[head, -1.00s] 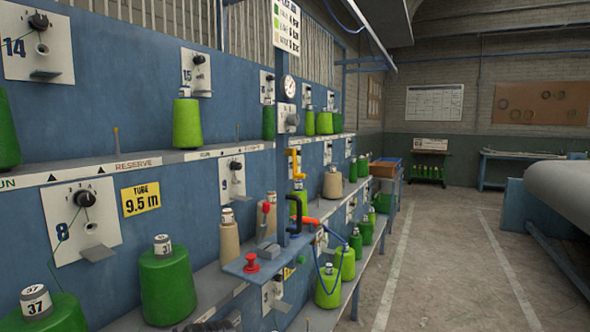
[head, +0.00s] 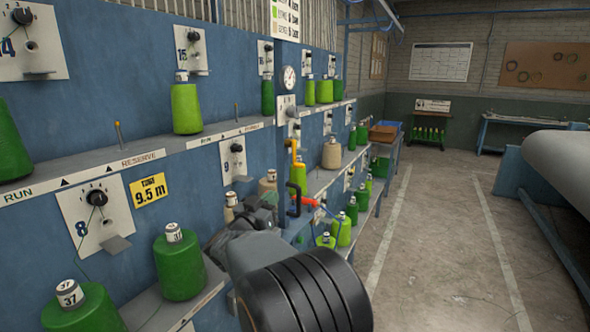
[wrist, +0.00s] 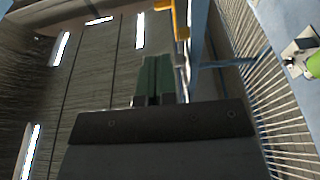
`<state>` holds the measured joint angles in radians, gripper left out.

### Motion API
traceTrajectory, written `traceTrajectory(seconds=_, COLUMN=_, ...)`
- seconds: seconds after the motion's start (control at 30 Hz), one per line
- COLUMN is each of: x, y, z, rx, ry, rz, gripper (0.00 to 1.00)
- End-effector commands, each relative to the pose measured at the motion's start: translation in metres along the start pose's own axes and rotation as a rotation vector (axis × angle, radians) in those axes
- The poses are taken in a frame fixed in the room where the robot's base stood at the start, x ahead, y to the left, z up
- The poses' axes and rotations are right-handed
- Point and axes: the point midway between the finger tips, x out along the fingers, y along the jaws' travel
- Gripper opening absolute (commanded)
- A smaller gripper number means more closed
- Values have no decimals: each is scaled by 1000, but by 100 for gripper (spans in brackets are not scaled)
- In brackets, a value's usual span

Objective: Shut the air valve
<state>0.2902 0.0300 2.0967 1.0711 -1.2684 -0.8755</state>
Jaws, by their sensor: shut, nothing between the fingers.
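The air valve's yellow lever (head: 298,172) shows on the blue rack post, below a round pressure gauge (head: 289,78). In the wrist view a yellow part (wrist: 180,18) is at the top, just beyond and to the right of my fingertips, with a gap between. My gripper (wrist: 157,62) has its two dark green fingers together and empty. In the head view my arm reaches in from the bottom, and its wrist covers part of the shelf left of the valve. I cannot make out the fingertips there.
A black hook-shaped handle (head: 294,200) and an orange nozzle (head: 310,201) with a blue hose are close below the lever. Green yarn cones (head: 181,262) stand along the shelves. The aisle floor (head: 440,240) to the right is clear.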

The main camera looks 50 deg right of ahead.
Motion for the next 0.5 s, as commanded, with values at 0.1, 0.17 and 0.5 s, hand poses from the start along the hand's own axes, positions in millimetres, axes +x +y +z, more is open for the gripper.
traceTrajectory(seconds=0.1, x=0, y=0, z=0, rx=1, ry=0, rz=-2, gripper=0)
traceTrajectory(seconds=0.17, x=0, y=0, z=0, rx=1, ry=0, rz=-2, gripper=0)
traceTrajectory(seconds=0.5, x=32, y=0, z=-2, rx=0, ry=0, rz=0, gripper=0)
